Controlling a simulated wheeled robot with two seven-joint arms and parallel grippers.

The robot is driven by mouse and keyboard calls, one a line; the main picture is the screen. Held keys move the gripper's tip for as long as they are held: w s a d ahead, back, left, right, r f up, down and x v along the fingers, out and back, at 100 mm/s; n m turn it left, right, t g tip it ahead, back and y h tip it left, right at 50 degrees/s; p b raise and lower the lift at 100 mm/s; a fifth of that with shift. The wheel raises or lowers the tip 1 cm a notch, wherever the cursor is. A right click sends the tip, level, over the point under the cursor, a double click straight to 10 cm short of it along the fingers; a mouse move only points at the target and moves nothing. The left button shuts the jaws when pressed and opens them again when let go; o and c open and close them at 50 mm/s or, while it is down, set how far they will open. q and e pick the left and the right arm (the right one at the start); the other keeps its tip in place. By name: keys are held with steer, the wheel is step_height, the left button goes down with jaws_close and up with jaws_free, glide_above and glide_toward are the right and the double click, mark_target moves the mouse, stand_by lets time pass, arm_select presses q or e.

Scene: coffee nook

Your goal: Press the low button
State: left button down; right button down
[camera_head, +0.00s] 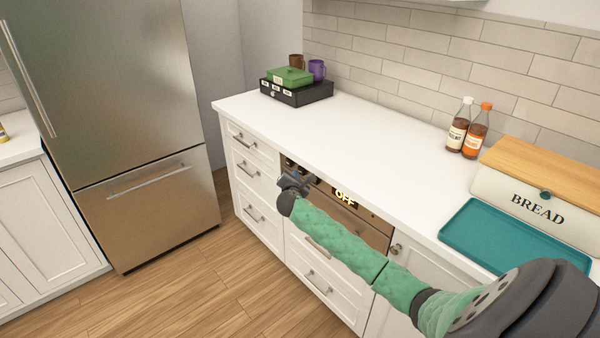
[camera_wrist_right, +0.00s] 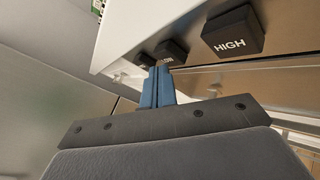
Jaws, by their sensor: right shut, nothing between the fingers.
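The low button (camera_wrist_right: 172,51) is a dark block on the front panel in the right wrist view, its label partly hidden by my fingertips. My right gripper (camera_wrist_right: 159,72) is shut and empty, its blue fingertips right at the lower edge of the low button; I cannot tell whether they touch it. In the head view the right gripper (camera_head: 292,180) is at the left end of the built-in appliance's front panel, where it hides the buttons. The lit display (camera_head: 345,197) reads OFF. My left gripper is not in view.
The high button (camera_wrist_right: 232,31) is right of the low one, and another dark button (camera_wrist_right: 146,59) is left of it. A teal tray (camera_head: 462,238) and two bottles (camera_head: 458,130) stand on the white counter (camera_head: 370,150).

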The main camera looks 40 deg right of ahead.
steer(key=shift+w+d, duration=0.1)
steer(key=shift+d, duration=0.7)
stand_by(1.0)
steer(key=shift+a, duration=0.1)
steer(key=shift+a+p, duration=0.55)
steer(key=shift+a, duration=0.55)
steer(key=shift+a, duration=0.15)
steer(key=a, duration=0.1)
steer(key=a+p, duration=0.1)
steer(key=a, duration=0.2)
steer(key=shift+s+a, duration=0.3)
steer(key=shift+a, duration=0.1)
stand_by(0.4)
